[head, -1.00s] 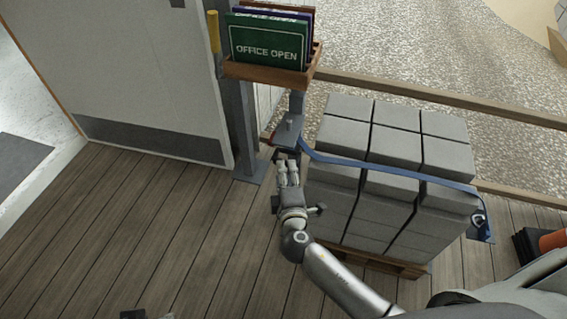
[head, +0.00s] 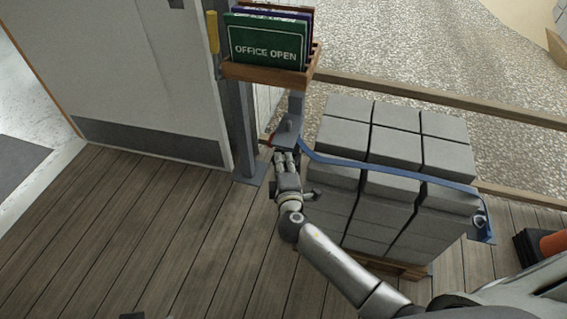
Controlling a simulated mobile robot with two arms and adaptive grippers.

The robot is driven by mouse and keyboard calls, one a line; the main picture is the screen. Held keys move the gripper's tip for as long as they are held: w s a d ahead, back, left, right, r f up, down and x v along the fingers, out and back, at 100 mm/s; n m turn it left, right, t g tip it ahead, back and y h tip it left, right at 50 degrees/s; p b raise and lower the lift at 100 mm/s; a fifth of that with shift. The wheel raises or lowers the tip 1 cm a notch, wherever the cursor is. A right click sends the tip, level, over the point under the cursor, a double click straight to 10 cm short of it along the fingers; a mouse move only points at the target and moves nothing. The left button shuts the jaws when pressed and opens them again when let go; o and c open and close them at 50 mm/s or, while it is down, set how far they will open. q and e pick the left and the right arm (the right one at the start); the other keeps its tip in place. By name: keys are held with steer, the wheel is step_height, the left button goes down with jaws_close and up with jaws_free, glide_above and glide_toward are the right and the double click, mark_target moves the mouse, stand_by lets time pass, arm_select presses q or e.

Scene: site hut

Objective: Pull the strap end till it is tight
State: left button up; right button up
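A blue strap (head: 390,170) runs from a grey fitting (head: 288,130) on a post across a stack of grey blocks (head: 395,150). It bends down at the right to a dark fitting with a ring (head: 481,222). My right gripper (head: 285,157) is just below the grey fitting, left of the blocks, its fingers pointing up towards it. The fingers are small and partly overlap the fitting; I cannot tell whether they touch or grip anything. I cannot make out a loose strap end; a small reddish part shows left of the fitting.
A wooden tray (head: 262,72) of signs, with a green "OFFICE OPEN" sign (head: 264,45) in front, is above the fitting. The blocks stand on a pallet (head: 392,264) by a wooden rail (head: 440,98). The plank floor (head: 140,225) to the left is clear, near a door (head: 140,70).

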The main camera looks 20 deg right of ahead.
jaws_close()
steer(key=shift+s+a, duration=0.1)
steer(key=shift+s, duration=0.05)
steer(key=s+a, duration=0.5)
steer(key=s, duration=0.2)
steer(key=shift+s+f+b, duration=0.15)
steer(key=shift+b, duration=0.3)
steer(key=o, duration=0.8)
jaws_free()
steer(key=v, duration=1.2)
steer(key=shift+r, duration=0.2)
steer(key=shift+d, duration=0.1)
